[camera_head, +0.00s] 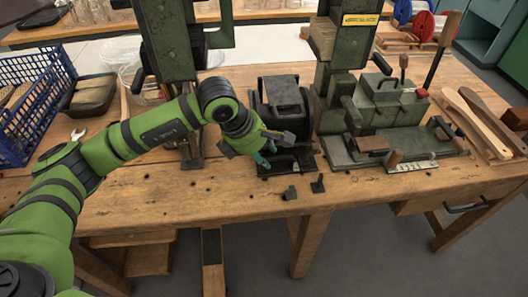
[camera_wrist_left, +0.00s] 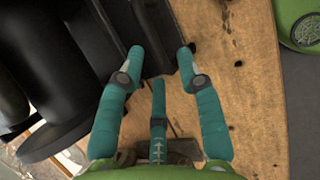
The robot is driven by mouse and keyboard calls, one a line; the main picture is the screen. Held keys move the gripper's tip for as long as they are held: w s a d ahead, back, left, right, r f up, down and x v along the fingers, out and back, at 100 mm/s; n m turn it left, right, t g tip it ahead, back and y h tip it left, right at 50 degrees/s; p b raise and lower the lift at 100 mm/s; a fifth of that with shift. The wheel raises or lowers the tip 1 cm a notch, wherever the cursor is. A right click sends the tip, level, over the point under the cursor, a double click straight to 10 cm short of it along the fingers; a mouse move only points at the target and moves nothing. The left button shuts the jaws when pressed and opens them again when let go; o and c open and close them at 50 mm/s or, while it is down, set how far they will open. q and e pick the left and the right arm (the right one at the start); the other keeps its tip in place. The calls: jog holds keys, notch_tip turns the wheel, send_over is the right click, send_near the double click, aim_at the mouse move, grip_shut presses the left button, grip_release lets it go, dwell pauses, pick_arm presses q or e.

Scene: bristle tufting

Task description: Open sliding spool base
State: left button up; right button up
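The spool base appears to be the low black base (camera_head: 300,159) under a dark, rounded housing (camera_head: 284,92) at the middle of the workbench. My left gripper (camera_head: 265,156) is low at the left front of this base. In the left wrist view my left gripper (camera_wrist_left: 160,62) has its teal fingers spread apart, with nothing visible held between them. Its fingertips are near the edge of a black part (camera_wrist_left: 152,30) above the wood; whether they touch it I cannot tell. The gripper hides part of the base in the head view. My right gripper is not in view.
A green machine (camera_head: 385,105) stands close to the right of the housing, and a tall green press (camera_head: 168,45) to the left. A blue crate (camera_head: 35,105) stands far left. The front left of the workbench (camera_head: 150,205) is mostly clear.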

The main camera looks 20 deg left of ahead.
pick_arm(q)
jog(key=v, duration=1.1)
jog(key=shift+s+r, duration=0.2)
jog(key=shift+r, duration=0.15)
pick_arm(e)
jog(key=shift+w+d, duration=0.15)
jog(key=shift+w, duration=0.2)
